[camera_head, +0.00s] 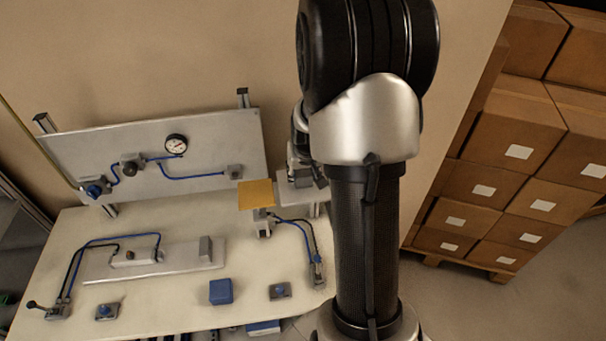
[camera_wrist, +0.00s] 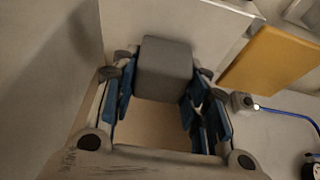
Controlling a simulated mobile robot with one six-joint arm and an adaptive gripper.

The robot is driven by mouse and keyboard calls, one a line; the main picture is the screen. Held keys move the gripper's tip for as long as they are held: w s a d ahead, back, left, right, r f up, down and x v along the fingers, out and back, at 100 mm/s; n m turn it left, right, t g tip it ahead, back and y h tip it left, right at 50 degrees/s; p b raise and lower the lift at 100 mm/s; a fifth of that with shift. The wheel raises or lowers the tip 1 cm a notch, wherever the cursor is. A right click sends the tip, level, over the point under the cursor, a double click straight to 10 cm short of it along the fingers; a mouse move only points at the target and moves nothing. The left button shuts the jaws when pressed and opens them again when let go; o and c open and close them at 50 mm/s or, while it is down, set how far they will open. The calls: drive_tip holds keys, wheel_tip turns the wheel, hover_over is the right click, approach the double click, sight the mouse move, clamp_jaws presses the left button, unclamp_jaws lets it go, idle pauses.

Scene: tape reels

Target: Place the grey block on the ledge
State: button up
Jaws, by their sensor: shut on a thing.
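The grey block (camera_wrist: 166,55) is held between the blue-padded fingers of my gripper (camera_wrist: 160,80) in the wrist view. In the head view my gripper (camera_head: 304,180) is near the right end of the workbench, partly hidden by my arm. A pale flat surface, which looks like the ledge (camera_wrist: 222,28), lies behind and to the right of the block in the wrist view. It also shows beside my gripper in the head view (camera_head: 293,194). I cannot tell whether the block touches it.
A yellow plate (camera_head: 257,193) adjoins the pale surface on its left. A gauge panel (camera_head: 210,150) stands at the back of the workbench (camera_head: 60,240). A blue block (camera_head: 221,291) and fittings with hoses lie on the bench. Cardboard boxes (camera_head: 510,130) are stacked at right.

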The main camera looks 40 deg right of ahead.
drive_tip(key=shift+f, duration=0.2)
drive_tip(key=shift+f, duration=0.2)
drive_tip(key=o, duration=1.2)
drive_tip(key=shift+r, duration=0.1)
